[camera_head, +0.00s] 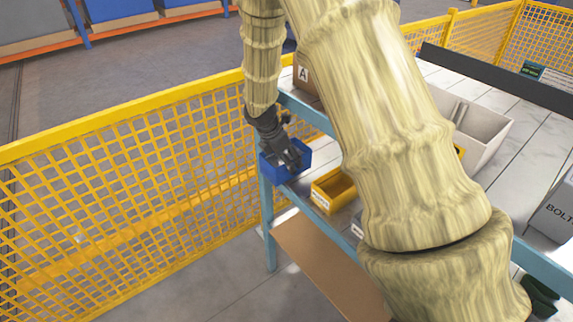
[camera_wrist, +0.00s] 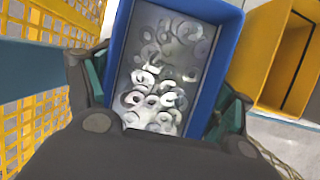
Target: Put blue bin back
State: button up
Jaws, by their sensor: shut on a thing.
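The blue bin (camera_head: 283,164) is at the left end of the workbench, by the corner over the blue frame. In the wrist view the blue bin (camera_wrist: 222,58) fills the middle and holds many shiny metal washers. My gripper (camera_head: 288,157) is shut on the blue bin, with one finger along each side of it in the wrist view (camera_wrist: 162,108). The bin overlaps the bench corner in the head view. Whether its underside touches the bench top cannot be told.
A yellow bin (camera_head: 318,197) stands just right of the blue bin on the bench. A grey-white bin (camera_head: 487,128) and a cardboard box marked A (camera_head: 303,76) are farther back. A yellow mesh fence (camera_head: 120,190) runs close on the left. My arm hides much of the bench.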

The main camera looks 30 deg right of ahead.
jog(key=shift+d, duration=0.2)
jog(key=shift+f+p, duration=0.4)
jog(key=shift+f, duration=1.3)
jog(key=o, duration=1.6)
jog(key=shift+f, duration=0.15)
jog(key=shift+b+v, duration=0.55)
jog(key=shift+v, duration=3.35)
